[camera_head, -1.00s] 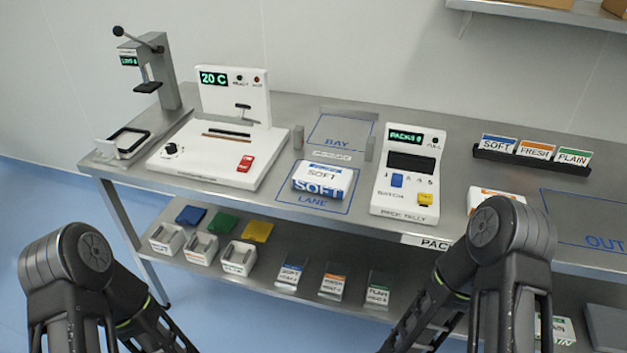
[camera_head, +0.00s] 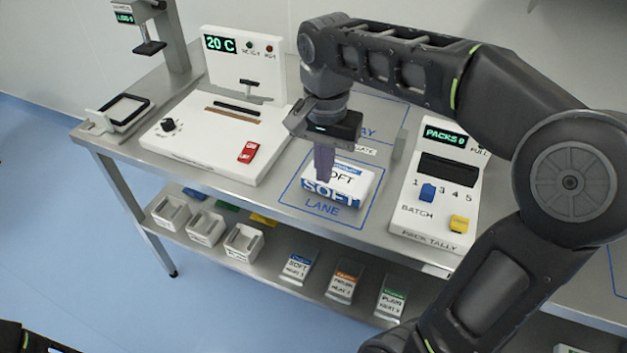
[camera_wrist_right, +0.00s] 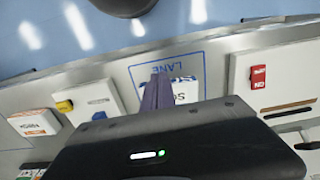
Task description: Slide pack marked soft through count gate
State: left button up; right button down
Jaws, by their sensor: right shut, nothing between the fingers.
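The pack marked SOFT (camera_head: 350,184), white with a blue band, lies flat in the blue-outlined LANE area (camera_head: 290,193) on the steel table. It also shows in the right wrist view (camera_wrist_right: 186,91), partly hidden behind the fingers. My right gripper (camera_head: 324,178) is shut and empty, pointing down at the left part of the pack in the head view. Whether the fingers touch the pack I cannot tell. The count gate's right post (camera_head: 399,145) stands behind the pack; my right arm hides the left part of the gate and much of the BAY area. My left gripper is not in view.
The pack tally box (camera_head: 437,185), reading PACKS 0, stands right of the lane. A white sealer-like machine (camera_head: 200,146) reading 20 C stands to the left. The lower shelf holds small bins (camera_head: 205,228) and marked SOFT, FRESH and PLAIN pouches (camera_head: 297,266).

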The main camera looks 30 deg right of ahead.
aim_at(338, 180)
notch_tip(338, 180, down, 10)
jog(key=shift+d+f+p, duration=0.1)
jog(key=shift+f+p, duration=0.05)
jog(key=shift+p, duration=0.3)
jog(key=shift+w+d+p, duration=0.5)
jog(key=shift+w+d, duration=0.3)
jog(key=shift+d, duration=0.25)
jog(key=shift+w+d, duration=0.35)
jog(key=shift+d, duration=0.1)
